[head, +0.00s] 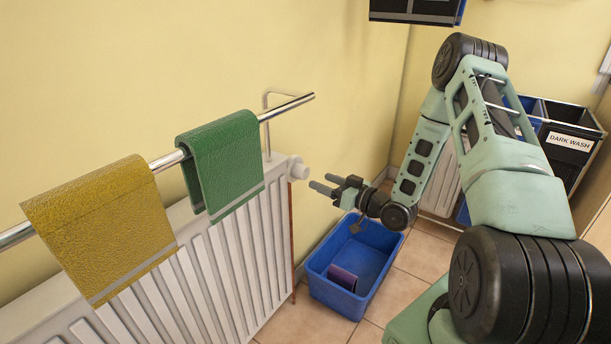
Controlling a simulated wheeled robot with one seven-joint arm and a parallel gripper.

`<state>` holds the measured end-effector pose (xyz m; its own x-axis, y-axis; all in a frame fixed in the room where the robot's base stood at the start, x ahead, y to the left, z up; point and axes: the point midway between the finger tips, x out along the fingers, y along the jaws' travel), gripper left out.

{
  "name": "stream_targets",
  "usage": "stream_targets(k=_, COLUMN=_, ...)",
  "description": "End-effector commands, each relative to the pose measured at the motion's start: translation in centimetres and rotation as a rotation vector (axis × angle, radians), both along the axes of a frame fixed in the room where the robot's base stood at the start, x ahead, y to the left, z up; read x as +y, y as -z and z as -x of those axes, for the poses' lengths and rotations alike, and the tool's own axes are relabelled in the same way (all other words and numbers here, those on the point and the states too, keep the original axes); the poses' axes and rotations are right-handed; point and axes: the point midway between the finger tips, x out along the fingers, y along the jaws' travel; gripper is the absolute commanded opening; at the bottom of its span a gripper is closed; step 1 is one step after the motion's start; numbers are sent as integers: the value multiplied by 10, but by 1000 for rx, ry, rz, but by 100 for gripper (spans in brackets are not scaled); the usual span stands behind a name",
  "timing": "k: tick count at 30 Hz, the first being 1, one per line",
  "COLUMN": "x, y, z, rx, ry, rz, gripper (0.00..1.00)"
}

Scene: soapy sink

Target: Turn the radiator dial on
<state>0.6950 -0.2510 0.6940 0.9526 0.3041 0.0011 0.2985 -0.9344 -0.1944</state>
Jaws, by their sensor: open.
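The radiator dial (298,168) is a small white knob at the top right end of the white radiator (238,262). My gripper (322,187) is open and empty, with its two dark grey fingers pointing left towards the dial. The fingertips show a little to the right of the dial and slightly lower in the picture, with a gap between them and it. Any marking on the dial is too small to tell.
A metal rail (285,106) above the radiator carries a yellow towel (105,225) and a green towel (222,165). A blue bin (338,298) with a purple item stands on the tiles below my gripper. A dark bin labelled DARK WASH (572,153) is at right.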

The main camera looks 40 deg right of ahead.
Motion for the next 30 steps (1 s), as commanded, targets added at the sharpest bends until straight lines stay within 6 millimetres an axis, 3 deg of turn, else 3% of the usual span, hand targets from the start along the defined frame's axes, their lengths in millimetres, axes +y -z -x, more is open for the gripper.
stream_targets(k=6, x=14, y=0, z=-41, rx=-1, ry=-1, rz=0, gripper=61)
stream_targets(k=12, x=20, y=1, z=-63, rx=1, ry=0, rz=0, gripper=61)
stream_targets(k=24, x=23, y=0, z=-70, rx=1, ry=0, rz=-1, gripper=61)
stream_targets(k=29, x=22, y=0, z=-70, rx=1, ry=1, rz=-1, gripper=19)
stream_targets(k=30, x=22, y=0, z=-70, rx=1, ry=1, rz=-1, gripper=16)
